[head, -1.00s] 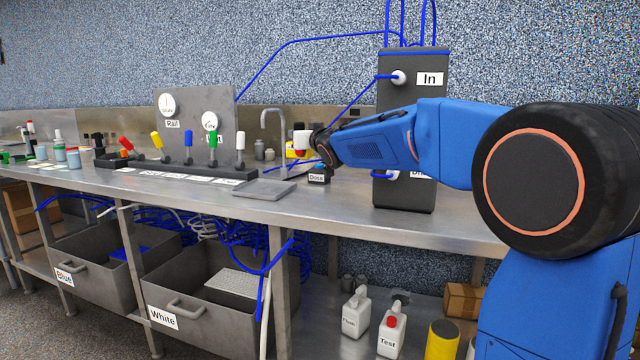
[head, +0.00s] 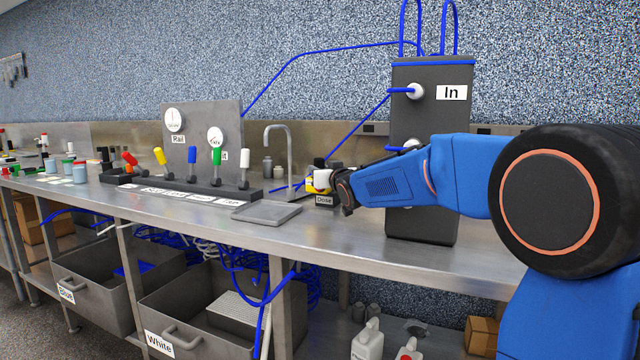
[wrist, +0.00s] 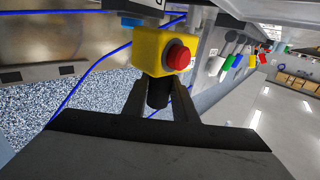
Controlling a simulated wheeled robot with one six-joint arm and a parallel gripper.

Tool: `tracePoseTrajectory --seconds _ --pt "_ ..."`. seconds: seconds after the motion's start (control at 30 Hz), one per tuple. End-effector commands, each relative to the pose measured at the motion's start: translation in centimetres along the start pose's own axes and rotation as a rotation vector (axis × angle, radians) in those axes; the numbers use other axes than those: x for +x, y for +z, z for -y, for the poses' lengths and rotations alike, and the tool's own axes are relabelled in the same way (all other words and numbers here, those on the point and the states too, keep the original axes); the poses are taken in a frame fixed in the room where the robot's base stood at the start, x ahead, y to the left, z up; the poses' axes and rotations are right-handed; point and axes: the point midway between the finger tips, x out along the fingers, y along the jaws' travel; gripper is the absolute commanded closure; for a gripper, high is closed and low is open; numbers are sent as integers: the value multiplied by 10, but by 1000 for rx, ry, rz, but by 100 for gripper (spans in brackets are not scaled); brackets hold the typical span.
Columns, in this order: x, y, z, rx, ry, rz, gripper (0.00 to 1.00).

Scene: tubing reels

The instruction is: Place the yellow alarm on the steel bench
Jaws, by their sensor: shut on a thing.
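The yellow alarm (wrist: 150,50) is a yellow box with a red button and a black stem. In the wrist view the stem lies between the fingers of my gripper (wrist: 160,95), which is shut on the alarm. In the head view the alarm (head: 311,185) shows only as a small yellow patch by my gripper (head: 335,188), partly hidden by a white part. It is just above and beside the small dark Dose block (head: 324,200); whether they touch is hard to tell. The steel bench (head: 300,232) runs beneath; I cannot tell whether the alarm touches it.
A flat grey tray (head: 266,212) and a tap (head: 290,160) are left of my gripper. A rack (head: 200,186) of coloured handles stands further left. The tall dark In cabinet (head: 430,225) stands behind my forearm. Bare bench lies in front of the Dose block.

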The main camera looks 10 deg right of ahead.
Motion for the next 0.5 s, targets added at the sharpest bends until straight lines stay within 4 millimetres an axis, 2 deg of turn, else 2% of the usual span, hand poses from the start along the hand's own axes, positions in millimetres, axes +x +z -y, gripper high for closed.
tracePoseTrajectory --seconds 0.3,0.5 --pt "0 34 0 -1 0 0 100" --pt "0 35 0 -1 0 -2 100"
